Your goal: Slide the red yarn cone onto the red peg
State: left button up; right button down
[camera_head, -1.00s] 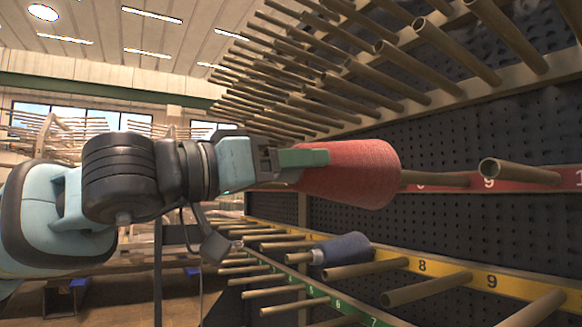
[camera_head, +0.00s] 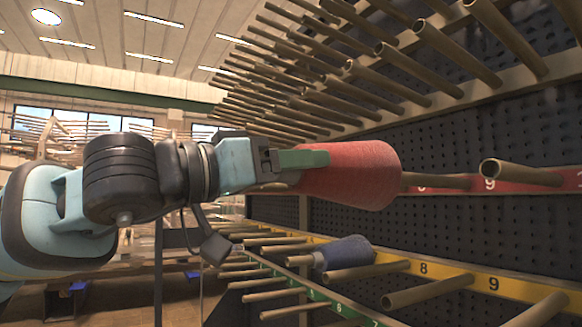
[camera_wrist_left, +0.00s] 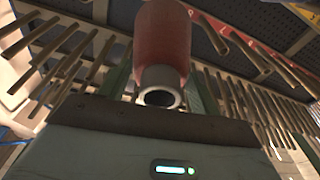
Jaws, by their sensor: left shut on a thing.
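The red yarn cone (camera_head: 352,176) lies nearly level at the rack, wide end to the right. My left gripper (camera_head: 303,158) is shut on its narrow end. In the left wrist view the cone (camera_wrist_left: 162,40) stands between the fingers, with the dark opening of its pale core tube (camera_wrist_left: 158,98) facing the camera. A brown peg (camera_head: 437,181) on the red strip (camera_head: 515,178) shows just right of the cone's wide end. I cannot tell whether this peg enters the cone or passes behind it. My right gripper is not in view.
A blue yarn cone (camera_head: 343,254) sits on a peg of the yellow row below. Another red-row peg (camera_head: 520,172) sticks out farther right. Many brown pegs (camera_head: 440,52) project above, with a green-strip row (camera_head: 318,292) at the bottom. Open room lies left of the rack.

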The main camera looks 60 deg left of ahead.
pick_arm(q)
jog(key=shift+r, duration=0.1)
jog(key=shift+w, duration=0.6)
jog(key=shift+w+d, duration=0.1)
jog(key=shift+w, duration=1.15)
jog(key=shift+w+d, duration=0.1)
jog(key=shift+w, duration=0.45)
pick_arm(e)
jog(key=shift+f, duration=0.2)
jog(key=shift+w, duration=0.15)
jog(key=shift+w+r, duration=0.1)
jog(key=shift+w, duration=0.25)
